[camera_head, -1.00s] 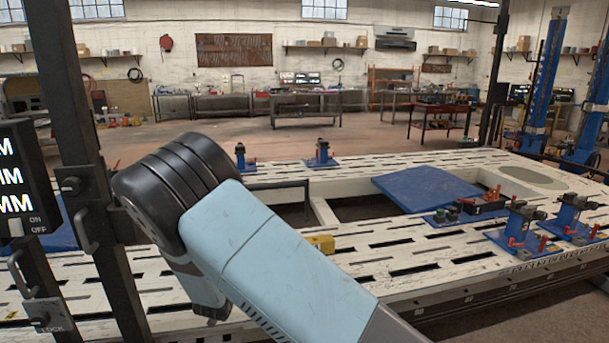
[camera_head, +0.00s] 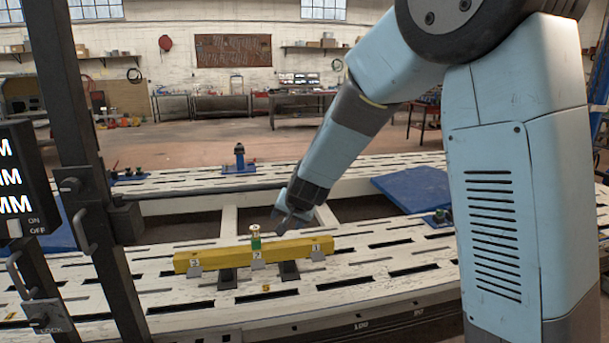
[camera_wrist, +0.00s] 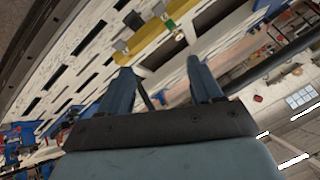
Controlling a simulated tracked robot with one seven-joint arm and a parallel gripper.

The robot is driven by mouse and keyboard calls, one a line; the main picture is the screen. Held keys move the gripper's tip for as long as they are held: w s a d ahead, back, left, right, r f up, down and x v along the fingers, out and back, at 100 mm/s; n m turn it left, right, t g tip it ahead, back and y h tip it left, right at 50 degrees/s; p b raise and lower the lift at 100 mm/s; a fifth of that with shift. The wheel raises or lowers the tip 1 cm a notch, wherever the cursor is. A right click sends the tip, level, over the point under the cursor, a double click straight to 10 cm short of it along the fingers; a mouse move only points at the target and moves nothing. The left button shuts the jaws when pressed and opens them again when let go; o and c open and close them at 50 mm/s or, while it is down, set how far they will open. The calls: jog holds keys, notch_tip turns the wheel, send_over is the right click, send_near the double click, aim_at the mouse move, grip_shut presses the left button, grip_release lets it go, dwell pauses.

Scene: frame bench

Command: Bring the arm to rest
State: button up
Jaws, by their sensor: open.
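My gripper (camera_head: 293,213) hangs above the bench on my bent arm, to the right of and above a small green and white cylinder. In the wrist view, my gripper's two blue fingers (camera_wrist: 165,85) stand apart with nothing between them. The green and white cylinder (camera_head: 256,240) stands upright at the middle of a yellow beam (camera_head: 215,257), beside a numbered tag. The beam also shows in the wrist view (camera_wrist: 145,50), beyond the fingertips. The gripper appears apart from both.
The white slotted frame bench (camera_head: 380,262) spans the view. A blue pad (camera_head: 415,187) lies at its right, partly behind my arm. A dark upright post (camera_head: 75,130) with a display (camera_head: 20,180) stands at the left. A blue clamp stand (camera_head: 239,160) stands at the bench's far side.

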jog(key=s+d+r+n+g, duration=0.1)
jog(key=s+d+r+n, duration=0.1)
jog(key=s+d+r, duration=1.2)
jog(key=s+d+g+h, duration=0.1)
jog(key=s+d+h, duration=0.2)
jog(key=s+d, duration=1.1)
jog(key=s, duration=0.3)
jog(key=shift+s+r+h, duration=0.15)
jog(key=shift+s+h, duration=0.1)
jog(key=shift+h, duration=0.05)
